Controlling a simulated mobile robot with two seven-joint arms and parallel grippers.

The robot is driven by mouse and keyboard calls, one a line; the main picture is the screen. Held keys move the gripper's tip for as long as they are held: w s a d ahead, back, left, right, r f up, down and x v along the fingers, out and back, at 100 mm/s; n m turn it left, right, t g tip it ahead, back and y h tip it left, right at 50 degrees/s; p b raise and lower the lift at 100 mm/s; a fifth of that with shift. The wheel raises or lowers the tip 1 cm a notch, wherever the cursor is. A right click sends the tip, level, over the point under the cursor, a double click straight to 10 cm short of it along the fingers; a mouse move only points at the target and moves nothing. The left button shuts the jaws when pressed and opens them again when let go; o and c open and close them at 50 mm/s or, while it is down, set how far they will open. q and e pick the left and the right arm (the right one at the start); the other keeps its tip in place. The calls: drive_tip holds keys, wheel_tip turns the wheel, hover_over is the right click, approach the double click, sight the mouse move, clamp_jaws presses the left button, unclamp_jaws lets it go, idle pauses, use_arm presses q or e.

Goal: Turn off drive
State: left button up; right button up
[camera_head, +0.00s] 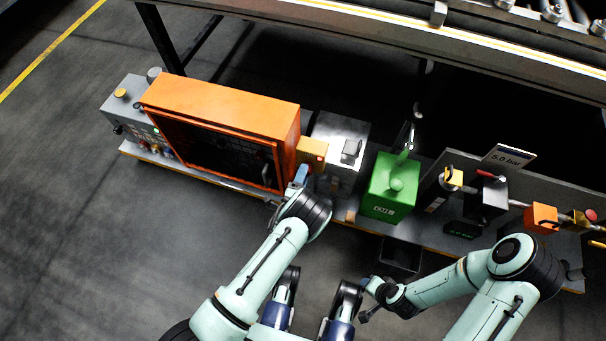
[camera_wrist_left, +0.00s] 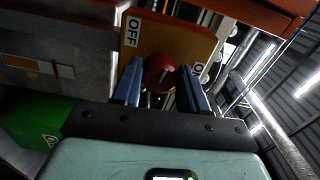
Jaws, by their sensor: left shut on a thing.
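The drive switch is a yellow box (camera_head: 312,150) on the right side of the orange cabinet. In the left wrist view its yellow plate (camera_wrist_left: 175,42) carries an OFF label at upper left and a second, partly hidden label at right. A red knob (camera_wrist_left: 158,73) sits on the plate. My left gripper (camera_head: 301,174) is at the switch, with its blue fingers (camera_wrist_left: 162,88) on either side of the knob, shut on it.
The orange cabinet (camera_head: 220,105) stands left of the switch, with a grey control box (camera_head: 125,105) beyond it. A green box (camera_head: 388,190) and air fittings (camera_head: 488,195) line the bench to the right. The conveyor edge (camera_head: 360,25) runs behind. Floor in front is clear.

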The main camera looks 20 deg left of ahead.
use_arm(q)
drive_tip(key=shift+d+f+n, duration=0.1)
drive_tip(key=shift+f+n, duration=0.05)
drive_tip(key=shift+n, duration=0.95)
use_arm(e)
drive_tip(key=shift+s+a+r, duration=0.1)
drive_tip(key=shift+s+r, duration=0.05)
drive_tip(key=shift+s, duration=0.05)
use_arm(q)
drive_tip(key=o, duration=1.1)
drive_tip(key=shift+c, duration=0.2)
drive_tip(key=shift+s, duration=0.1)
drive_tip(key=s+p, duration=0.3)
drive_tip(key=s, duration=1)
drive_tip(key=shift+s+a, duration=0.15)
drive_tip(key=shift+a, duration=0.1)
use_arm(e)
drive_tip(key=s+a+r+g+y, duration=0.1)
drive_tip(key=s+a+r, duration=0.1)
drive_tip(key=s, duration=0.3)
drive_tip(key=shift+a+r+g, duration=0.15)
drive_tip(key=shift+r+g, duration=0.25)
drive_tip(key=shift+r, duration=0.5)
drive_tip(key=shift+w, duration=0.1)
